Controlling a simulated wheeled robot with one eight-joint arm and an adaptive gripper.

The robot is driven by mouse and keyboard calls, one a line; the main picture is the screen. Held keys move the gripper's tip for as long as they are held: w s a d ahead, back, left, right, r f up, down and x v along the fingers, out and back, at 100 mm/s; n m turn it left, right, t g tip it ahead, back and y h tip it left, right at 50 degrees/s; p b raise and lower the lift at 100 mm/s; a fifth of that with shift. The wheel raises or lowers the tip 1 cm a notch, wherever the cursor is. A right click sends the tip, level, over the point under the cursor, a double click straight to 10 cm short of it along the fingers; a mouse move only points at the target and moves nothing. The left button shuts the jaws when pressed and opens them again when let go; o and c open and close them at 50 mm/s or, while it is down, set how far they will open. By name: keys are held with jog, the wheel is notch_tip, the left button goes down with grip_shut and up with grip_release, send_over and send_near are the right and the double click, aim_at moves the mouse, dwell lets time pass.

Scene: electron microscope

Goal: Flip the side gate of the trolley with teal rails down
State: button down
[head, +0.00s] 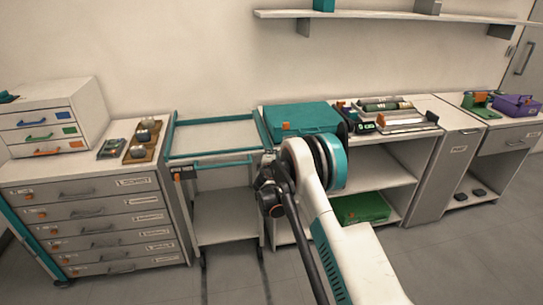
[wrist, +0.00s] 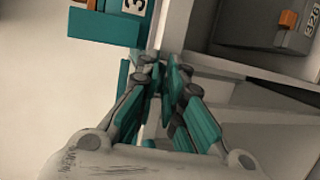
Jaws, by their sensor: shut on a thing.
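The trolley (head: 227,212) with teal rails stands between the drawer cabinet and the open shelf unit. The grip point itself is mostly hidden by the fingers. In the head view my arm covers the gripper and the corner of the trolley there. A teal part also shows beside the fingers in the wrist view.
A drawer cabinet (head: 95,225) stands close on the left, with cups on a wooden tray (head: 145,140). On the right, a teal case (head: 302,120) lies on the shelf unit. The trolley's deck (head: 215,136) is empty. Floor in front is clear.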

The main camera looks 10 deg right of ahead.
jog(key=shift+s+d+f, duration=0.1)
jog(key=shift+d+f, duration=0.1)
jog(key=c, duration=1.8)
grip_release()
jog(key=v, duration=1.2)
jog(key=shift+a+r, duration=0.1)
jog(key=shift+r, duration=0.1)
